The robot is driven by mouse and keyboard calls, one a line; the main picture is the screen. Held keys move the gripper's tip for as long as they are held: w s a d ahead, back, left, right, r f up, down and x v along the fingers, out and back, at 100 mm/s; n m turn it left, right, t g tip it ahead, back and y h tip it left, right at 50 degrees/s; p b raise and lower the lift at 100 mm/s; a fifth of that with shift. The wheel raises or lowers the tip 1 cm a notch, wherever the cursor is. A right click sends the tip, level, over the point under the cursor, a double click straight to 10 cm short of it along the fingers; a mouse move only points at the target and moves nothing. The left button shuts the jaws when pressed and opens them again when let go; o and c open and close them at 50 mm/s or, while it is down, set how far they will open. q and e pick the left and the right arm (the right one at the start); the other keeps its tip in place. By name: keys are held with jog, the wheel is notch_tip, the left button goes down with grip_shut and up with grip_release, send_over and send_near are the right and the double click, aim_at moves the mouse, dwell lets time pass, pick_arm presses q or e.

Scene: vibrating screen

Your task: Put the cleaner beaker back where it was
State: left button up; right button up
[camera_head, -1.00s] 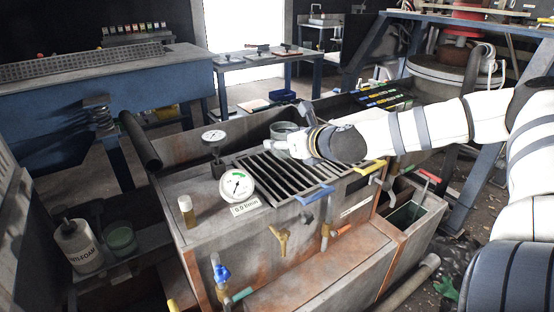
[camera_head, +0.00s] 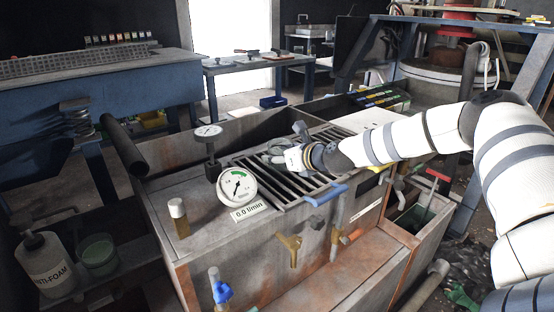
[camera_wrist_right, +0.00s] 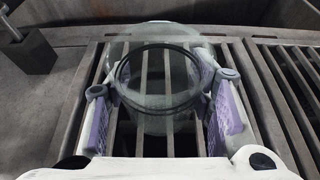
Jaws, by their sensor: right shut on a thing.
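A clear glass beaker with a dark ring (camera_wrist_right: 155,32) is between the purple-padded fingers of my right gripper (camera_wrist_right: 160,106) in the right wrist view. The gripper is shut on it, over the slotted grate (camera_wrist_right: 255,110). Whether the beaker touches the bars cannot be told. In the head view my right gripper (camera_head: 288,157) is over the grate (camera_head: 262,190), and the beaker is mostly hidden or hard to make out. A greenish tub or beaker (camera_head: 99,256) stands on the low left shelf beside the white anti-foam bottle (camera_head: 46,265). My left gripper is not in view.
A dial gauge (camera_head: 237,186), a small capped vial (camera_head: 179,216) and a second gauge on a post (camera_head: 209,133) stand on the metal deck left of the grate. A pipe (camera_head: 130,145) juts out at the left.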

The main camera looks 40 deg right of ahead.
jog(key=shift+f, duration=0.2)
jog(key=o, duration=1.4)
jog(key=shift+r, duration=0.1)
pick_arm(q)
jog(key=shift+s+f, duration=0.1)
pick_arm(e)
jog(key=s+r+p, duration=0.2)
jog(key=s+r, duration=0.1)
jog(key=s+r+p, duration=0.1)
jog(key=s, duration=0.1)
jog(key=shift+a+r, duration=0.15)
jog(key=shift+a, duration=0.1)
jog(key=p+v, duration=0.3)
jog(key=v, duration=0.2)
jog(key=shift+s+a+f+p, duration=0.15)
jog(key=shift+s+f+p, duration=0.15)
jog(key=shift+s, duration=0.3)
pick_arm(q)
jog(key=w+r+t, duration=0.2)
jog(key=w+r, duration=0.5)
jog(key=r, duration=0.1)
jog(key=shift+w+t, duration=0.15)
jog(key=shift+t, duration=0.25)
pick_arm(e)
jog(key=shift+s+f, duration=0.1)
jog(key=shift+f, duration=0.2)
